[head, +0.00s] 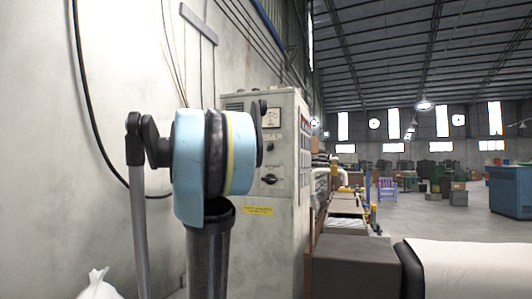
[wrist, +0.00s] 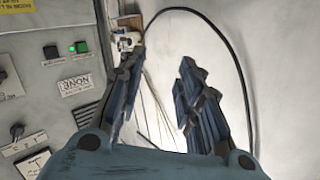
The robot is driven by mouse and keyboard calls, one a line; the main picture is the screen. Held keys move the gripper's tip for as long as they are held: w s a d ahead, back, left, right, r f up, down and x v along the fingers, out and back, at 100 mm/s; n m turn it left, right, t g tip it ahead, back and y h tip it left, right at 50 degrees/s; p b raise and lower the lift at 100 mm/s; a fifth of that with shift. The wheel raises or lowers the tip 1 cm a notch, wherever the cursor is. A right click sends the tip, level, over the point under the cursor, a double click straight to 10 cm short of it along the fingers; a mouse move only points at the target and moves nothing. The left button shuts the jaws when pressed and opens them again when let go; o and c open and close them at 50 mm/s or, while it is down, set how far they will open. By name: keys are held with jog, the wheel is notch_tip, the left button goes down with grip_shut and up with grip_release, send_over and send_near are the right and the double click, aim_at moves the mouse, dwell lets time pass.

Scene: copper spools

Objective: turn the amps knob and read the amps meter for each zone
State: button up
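The grey control cabinet (head: 280,215) stands against the wall in the head view. A white-faced meter (head: 272,117) is high on its front, and a black knob (head: 269,179) is lower down. I cannot read the meter at this size. In the wrist view, the panel (wrist: 60,105) fills the left side, with a black knob (wrist: 16,130) at lower left and lettering upside down. My gripper (wrist: 160,57) is open and empty, its two fingers apart, to the right of the panel and not touching the knob. My arm covers part of the cabinet's left side in the head view.
A lit green button (wrist: 81,47) and a dark button (wrist: 51,51) sit on the panel. A black cable (head: 88,105) hangs on the wall. A dark box (head: 352,262) and a white roll (head: 465,268) stand right of the cabinet. Open floor lies farther right.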

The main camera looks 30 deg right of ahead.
jog(key=w+d+r+m+t+h, duration=0.1)
jog(key=w+d+r+m+h, duration=0.2)
jog(key=w+d+r, duration=0.3)
jog(key=m+g+h, duration=0.7)
jog(key=m+h, duration=0.5)
jog(key=h, duration=0.2)
send_near(268, 148)
jog(key=x, duration=0.9)
jog(key=shift+d, duration=0.15)
grip_shut()
